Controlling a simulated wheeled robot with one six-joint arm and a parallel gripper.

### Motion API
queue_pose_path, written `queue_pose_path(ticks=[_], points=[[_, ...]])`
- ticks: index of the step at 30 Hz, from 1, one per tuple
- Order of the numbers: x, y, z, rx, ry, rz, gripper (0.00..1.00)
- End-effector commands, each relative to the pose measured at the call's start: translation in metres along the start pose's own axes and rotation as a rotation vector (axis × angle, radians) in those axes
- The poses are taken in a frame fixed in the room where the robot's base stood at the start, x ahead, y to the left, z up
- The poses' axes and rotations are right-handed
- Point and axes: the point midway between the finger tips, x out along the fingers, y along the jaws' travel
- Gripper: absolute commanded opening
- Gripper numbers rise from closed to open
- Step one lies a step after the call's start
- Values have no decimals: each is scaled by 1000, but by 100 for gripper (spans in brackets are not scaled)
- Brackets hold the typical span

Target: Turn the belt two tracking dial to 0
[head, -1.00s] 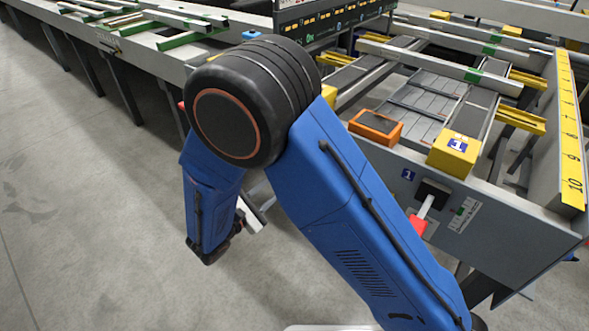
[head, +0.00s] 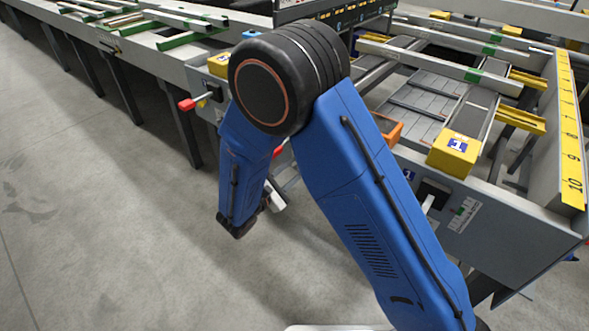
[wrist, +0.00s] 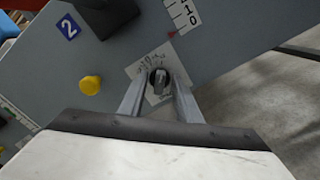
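In the wrist view, a dark round dial (wrist: 159,79) with a grey grip bar sits on a pale, marked plate (wrist: 143,69) on a grey panel. The grip bar stands near upright in the picture; the plate's figures are too small to read surely. In the head view my arm hides the dial.
A yellow knob (wrist: 90,85) and a black block (wrist: 103,14) stand out from the panel near the dial. A red-tipped lever (head: 187,104) juts out at left. A yellow box marked 1 (head: 453,153) is at right. Open floor (head: 90,230) lies at left.

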Motion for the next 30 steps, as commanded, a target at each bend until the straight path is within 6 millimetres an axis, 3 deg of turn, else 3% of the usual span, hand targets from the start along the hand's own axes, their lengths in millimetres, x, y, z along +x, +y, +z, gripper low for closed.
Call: queue_pose_path(ticks=[2, 5, 17, 30], points=[[0, 0, 0, 0, 0, 0, 26], [0, 0, 0, 0, 0, 0, 4], [0, 0, 0, -66, 0, -1, 4], [0, 1, 0, -389, 0, -1, 4]])
